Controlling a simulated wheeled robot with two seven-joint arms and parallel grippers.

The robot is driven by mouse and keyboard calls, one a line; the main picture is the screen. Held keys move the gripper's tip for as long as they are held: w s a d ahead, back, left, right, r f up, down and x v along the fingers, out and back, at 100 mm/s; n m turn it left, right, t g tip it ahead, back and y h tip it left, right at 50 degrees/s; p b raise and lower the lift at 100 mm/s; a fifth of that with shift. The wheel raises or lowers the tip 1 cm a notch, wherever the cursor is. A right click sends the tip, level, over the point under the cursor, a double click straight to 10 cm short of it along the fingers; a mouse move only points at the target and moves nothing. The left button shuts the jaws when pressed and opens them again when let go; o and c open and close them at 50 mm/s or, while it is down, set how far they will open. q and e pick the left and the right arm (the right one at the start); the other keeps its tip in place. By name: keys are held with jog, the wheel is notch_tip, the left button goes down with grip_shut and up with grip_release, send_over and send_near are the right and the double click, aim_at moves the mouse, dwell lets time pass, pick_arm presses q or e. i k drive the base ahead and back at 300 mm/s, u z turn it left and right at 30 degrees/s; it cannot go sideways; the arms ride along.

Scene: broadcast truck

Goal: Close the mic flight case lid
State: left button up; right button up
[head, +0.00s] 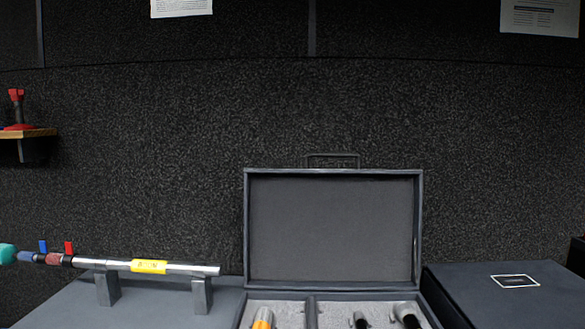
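The mic flight case (262,305) stands on the grey table with its front part cut off by the bottom of the head view. Its dark lid (333,228) is open and stands upright at the back, with a handle (333,157) on its top edge. Grey foam with a divider lines the case. An orange-ended item (263,318), a small dark item (359,320) and a larger black-and-grey item (407,314) sit in it. Neither of my grippers shows.
A silver pole (195,268) with a yellow label rests on two grey stands left of the case. A closed dark box (470,285) with a white-framed label is close on the right. A wooden shelf (38,132) holds a red item at far left. A dark textured wall is behind.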

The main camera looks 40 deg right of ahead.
aim_at(306, 229)
jog(key=z, duration=0.25)
jog(key=i, duration=0.05)
jog(key=z, duration=1)
